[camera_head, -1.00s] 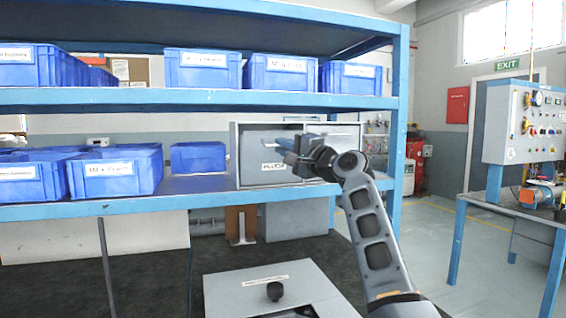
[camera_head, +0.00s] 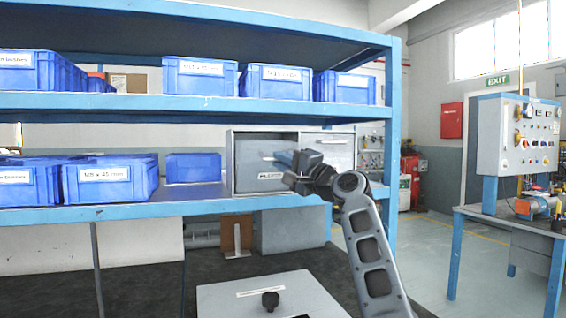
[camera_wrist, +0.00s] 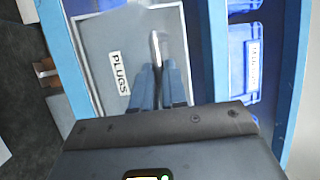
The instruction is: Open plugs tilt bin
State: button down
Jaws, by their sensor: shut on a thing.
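The plugs tilt bin (camera_head: 260,155) is the left grey bin in a grey two-bin cabinet on the lower blue shelf. Its front, with the white PLUGS label (camera_wrist: 118,72), shows in the wrist view (camera_wrist: 108,45). A metal bar handle (camera_wrist: 155,46) runs from that front to between my fingers. My gripper (camera_head: 292,160) is at the front of the bin, its fingers (camera_wrist: 158,72) shut on the handle. My gripper and arm hide part of the bin in the head view. I cannot tell whether the front is tilted slightly outward.
A second grey bin (camera_head: 327,150) sits to the right. Blue bins (camera_head: 110,180) stand to the left on the same shelf, and more (camera_head: 275,82) on the shelf above. A blue shelf post (camera_head: 392,130) stands close on the right. A grey box (camera_head: 235,298) with a black knob is below.

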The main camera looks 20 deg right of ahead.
jog(key=c, duration=1.2)
grip_release()
jog(key=shift+f, duration=0.15)
jog(key=shift+b+v, duration=0.3)
jog(key=shift+v, duration=3.55)
